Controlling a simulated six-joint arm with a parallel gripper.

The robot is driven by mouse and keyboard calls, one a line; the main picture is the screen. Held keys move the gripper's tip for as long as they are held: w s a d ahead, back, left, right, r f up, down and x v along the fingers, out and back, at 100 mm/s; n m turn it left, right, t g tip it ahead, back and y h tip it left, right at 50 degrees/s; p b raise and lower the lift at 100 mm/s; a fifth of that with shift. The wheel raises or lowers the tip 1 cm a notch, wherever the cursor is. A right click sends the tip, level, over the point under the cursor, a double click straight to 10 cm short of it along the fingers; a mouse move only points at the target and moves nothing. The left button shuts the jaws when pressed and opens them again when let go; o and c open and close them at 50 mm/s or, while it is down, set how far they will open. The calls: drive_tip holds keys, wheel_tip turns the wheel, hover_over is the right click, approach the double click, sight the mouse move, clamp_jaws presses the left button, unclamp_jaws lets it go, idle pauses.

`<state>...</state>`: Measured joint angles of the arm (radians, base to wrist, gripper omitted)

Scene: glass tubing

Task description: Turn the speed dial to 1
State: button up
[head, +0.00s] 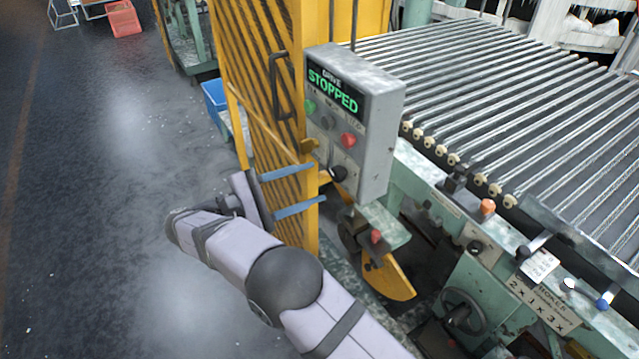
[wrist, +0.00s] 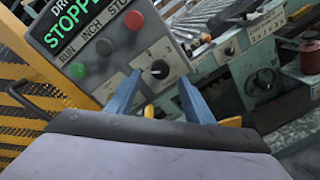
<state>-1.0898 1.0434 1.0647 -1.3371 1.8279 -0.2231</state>
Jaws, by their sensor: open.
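The speed dial (wrist: 159,69) is a black round knob with a white mark, on a pale plate low on the grey control box. The marks around it are too small to read surely, and I cannot tell its setting. In the head view the dial (head: 339,174) shows edge-on at the box's lower front. My gripper (head: 318,183) is open, with two blue fingers pointing at the box. In the wrist view the dial appears between the fingertips; the fingers look apart from it, with nothing between them.
The control box (head: 381,130) has a display reading DRIVE STOPPED and green, grey and red (head: 348,140) buttons above the dial. A yellow slatted guard (head: 262,75) stands close left of it. A roller conveyor (head: 480,90) lies right. Open floor (head: 110,200) is left.

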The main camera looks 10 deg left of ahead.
drive_tip(key=shift+v, duration=0.9)
